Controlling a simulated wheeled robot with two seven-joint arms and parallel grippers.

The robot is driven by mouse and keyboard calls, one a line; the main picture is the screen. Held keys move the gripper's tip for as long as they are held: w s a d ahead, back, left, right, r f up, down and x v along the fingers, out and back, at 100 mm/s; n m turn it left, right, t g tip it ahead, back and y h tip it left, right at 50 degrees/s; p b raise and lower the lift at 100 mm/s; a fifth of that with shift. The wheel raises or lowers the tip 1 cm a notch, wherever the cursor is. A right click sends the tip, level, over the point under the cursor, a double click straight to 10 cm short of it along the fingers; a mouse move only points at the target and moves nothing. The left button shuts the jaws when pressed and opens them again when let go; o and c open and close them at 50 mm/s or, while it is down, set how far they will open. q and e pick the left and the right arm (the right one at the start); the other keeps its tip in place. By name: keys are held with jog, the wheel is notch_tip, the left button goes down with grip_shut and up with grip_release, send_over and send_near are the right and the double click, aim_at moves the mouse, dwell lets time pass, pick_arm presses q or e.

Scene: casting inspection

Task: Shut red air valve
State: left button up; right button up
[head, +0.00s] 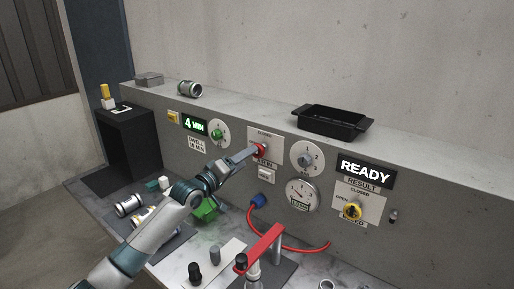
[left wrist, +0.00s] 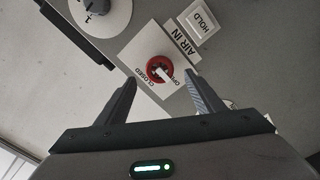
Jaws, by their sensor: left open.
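The red air valve (head: 261,150) is a round red knob on a white plate on the grey panel's front, with CLOSED above it in the head view. I cannot tell for certain which word the bar points at. My left gripper (head: 252,154) is at the valve in the head view. In the left wrist view its fingers (left wrist: 160,80) are open, one on each side of the knob, with gaps visible. My right gripper is not in view.
A HOLD button (left wrist: 202,18) sits near the valve. A black tray (head: 331,121) stands on the ledge. A red-handled clamp (head: 262,245) and red hose (head: 290,247) are below.

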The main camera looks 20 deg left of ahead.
aim_at(257, 158)
pick_arm(q)
jog(key=p+x, duration=0.1)
jog(key=x, duration=0.6)
jog(key=shift+w+p, duration=0.1)
jog(key=shift+p, duration=0.3)
jog(key=shift+c, duration=0.6)
jog(key=c, duration=0.9)
